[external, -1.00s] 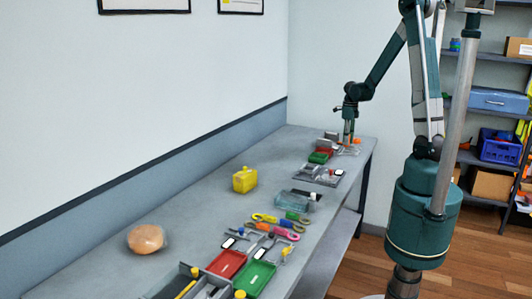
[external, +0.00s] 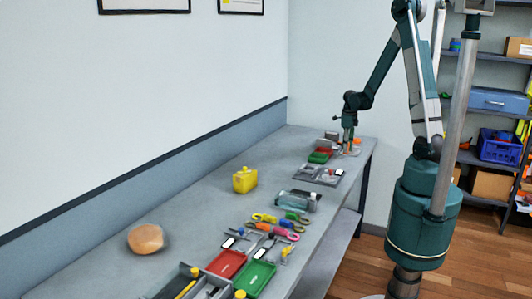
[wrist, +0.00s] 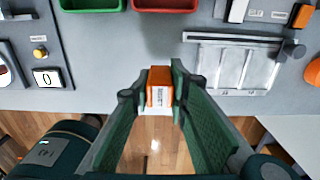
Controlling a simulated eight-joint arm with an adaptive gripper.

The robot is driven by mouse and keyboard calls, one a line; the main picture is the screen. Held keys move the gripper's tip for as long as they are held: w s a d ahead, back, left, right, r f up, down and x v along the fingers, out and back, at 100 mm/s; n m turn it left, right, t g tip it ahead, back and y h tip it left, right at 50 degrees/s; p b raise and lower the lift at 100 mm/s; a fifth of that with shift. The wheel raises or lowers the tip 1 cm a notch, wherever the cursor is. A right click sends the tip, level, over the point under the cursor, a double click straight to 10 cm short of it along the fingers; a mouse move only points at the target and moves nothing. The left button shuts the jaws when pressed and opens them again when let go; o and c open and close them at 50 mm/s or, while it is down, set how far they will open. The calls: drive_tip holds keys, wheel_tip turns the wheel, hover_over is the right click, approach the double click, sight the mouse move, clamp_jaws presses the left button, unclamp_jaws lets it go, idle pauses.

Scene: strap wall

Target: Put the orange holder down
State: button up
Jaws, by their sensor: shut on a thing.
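The orange holder (wrist: 161,77) is a small block with a white printed label, between the fingertips in the wrist view. My gripper (wrist: 157,93) is shut on it, with one green finger on each side. In the wrist view the holder overlaps the front edge of the grey table (wrist: 95,92), with wooden floor showing beyond it. I cannot tell whether it touches the tabletop. In the external view my gripper (external: 347,151) is low at the far right end of the table, and the holder is hard to make out there.
Green (wrist: 92,4) and red (wrist: 165,4) trays lie beyond the holder. A clear flat case (wrist: 240,65) is to its right, and a panel with a display (wrist: 47,78) is to its left. Bare tabletop lies between the holder and the trays.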

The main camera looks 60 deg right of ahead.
drive_tip(key=shift+f, duration=1.7)
drive_tip(key=shift+f+b, duration=0.2)
drive_tip(key=shift+b, duration=0.15)
drive_tip(key=o, duration=0.9)
drive_tip(key=shift+o, duration=0.2)
drive_tip(key=shift+r+p, duration=0.25)
drive_tip(key=shift+p, duration=0.05)
drive_tip(key=shift+r+p, duration=0.4)
drive_tip(key=shift+r, duration=5.55)
